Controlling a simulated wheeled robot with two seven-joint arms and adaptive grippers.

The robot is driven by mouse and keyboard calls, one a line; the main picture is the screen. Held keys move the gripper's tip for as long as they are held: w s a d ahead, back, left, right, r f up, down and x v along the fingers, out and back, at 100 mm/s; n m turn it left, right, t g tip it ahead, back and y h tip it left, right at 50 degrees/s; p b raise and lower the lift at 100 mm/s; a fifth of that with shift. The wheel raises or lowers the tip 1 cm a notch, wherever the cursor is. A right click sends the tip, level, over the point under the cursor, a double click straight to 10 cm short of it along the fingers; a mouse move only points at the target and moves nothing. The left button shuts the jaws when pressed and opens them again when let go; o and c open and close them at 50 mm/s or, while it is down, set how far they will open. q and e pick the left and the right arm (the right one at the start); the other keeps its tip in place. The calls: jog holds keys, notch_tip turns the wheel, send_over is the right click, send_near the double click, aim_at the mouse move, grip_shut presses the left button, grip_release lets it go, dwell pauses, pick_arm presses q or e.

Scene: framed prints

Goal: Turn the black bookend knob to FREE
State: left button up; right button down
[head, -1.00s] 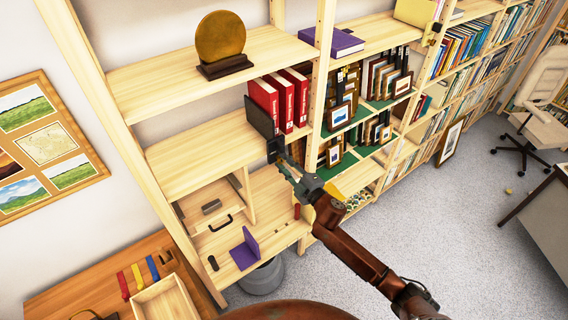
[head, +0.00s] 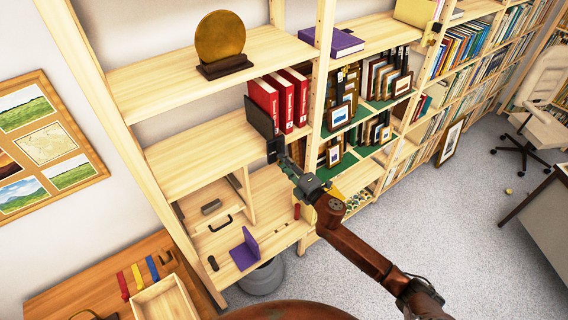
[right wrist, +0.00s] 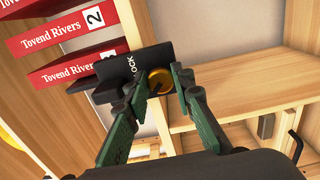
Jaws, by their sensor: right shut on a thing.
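The black bookend (head: 258,116) stands on the middle shelf, at the left end of the red books. In the right wrist view the bookend (right wrist: 117,68) shows white lettering that reads as LOCK, partly hard to make out. In the head view my right gripper (head: 278,152) covers the knob. I cannot tell which way the knob points. My left gripper is not in view.
Red books (head: 278,98) labelled Tovend Rivers stand right beside the bookend. The shelf (head: 190,155) to the left is bare. A purple bookend (head: 245,246) stands on the lower shelf. A wooden upright (head: 318,110) and framed prints (head: 338,116) are close on the right.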

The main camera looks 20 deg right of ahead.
jog(key=c, duration=1.7)
grip_release()
jog(key=shift+o, duration=0.2)
jog(key=v, duration=1.2)
